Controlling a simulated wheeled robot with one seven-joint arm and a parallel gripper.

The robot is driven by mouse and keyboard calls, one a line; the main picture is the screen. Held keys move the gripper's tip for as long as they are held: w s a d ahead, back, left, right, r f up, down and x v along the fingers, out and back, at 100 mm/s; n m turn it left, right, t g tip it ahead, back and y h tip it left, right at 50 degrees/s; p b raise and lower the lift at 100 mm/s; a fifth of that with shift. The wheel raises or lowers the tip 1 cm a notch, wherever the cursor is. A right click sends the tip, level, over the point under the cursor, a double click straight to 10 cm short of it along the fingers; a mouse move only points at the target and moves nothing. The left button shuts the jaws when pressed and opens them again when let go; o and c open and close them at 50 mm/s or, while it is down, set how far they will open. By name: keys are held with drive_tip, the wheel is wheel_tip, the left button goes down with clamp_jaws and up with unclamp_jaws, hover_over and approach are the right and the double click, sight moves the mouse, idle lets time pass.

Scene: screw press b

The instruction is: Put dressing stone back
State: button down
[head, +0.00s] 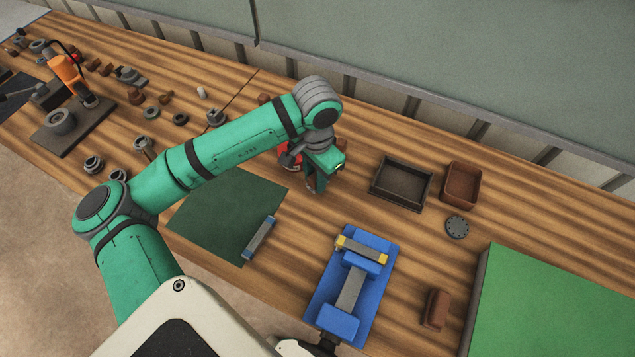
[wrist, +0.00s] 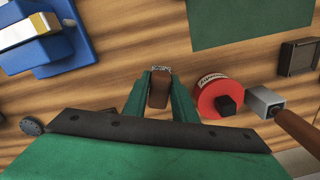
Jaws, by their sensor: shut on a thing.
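My gripper (wrist: 159,90) is shut on a small brown block (wrist: 158,92), seemingly the dressing stone, with a speckled grey tip, in the wrist view. The block sits between the two green fingers and points away from the wrist. In the head view my gripper (head: 313,184) hangs over the wooden bench, right of the dark green mat (head: 225,208) and left of a dark open tray (head: 401,184). The block is mostly hidden there. I cannot tell whether it touches the bench.
A red round tin (wrist: 213,98) and a hammer (wrist: 266,101) lie close beside my gripper. A blue vise (head: 338,300) stands nearer, with a brown open box (head: 461,184), a dark disc (head: 457,227) and a brown block (head: 434,308) to the right. Bench before the tray is clear.

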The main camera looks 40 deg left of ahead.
drive_tip(key=shift+w+f, duration=0.2)
drive_tip(key=shift+f, duration=0.05)
drive_tip(key=shift+w+f, duration=0.2)
drive_tip(key=shift+f, duration=1.6)
drive_tip(key=shift+f, duration=0.1)
drive_tip(key=c, duration=1.5)
unclamp_jaws()
drive_tip(key=shift+w, duration=0.1)
drive_tip(key=shift+o, duration=0.2)
wheel_tip(320, 180, up, 12)
drive_tip(key=shift+d+r, duration=0.1)
drive_tip(key=shift+r, duration=0.05)
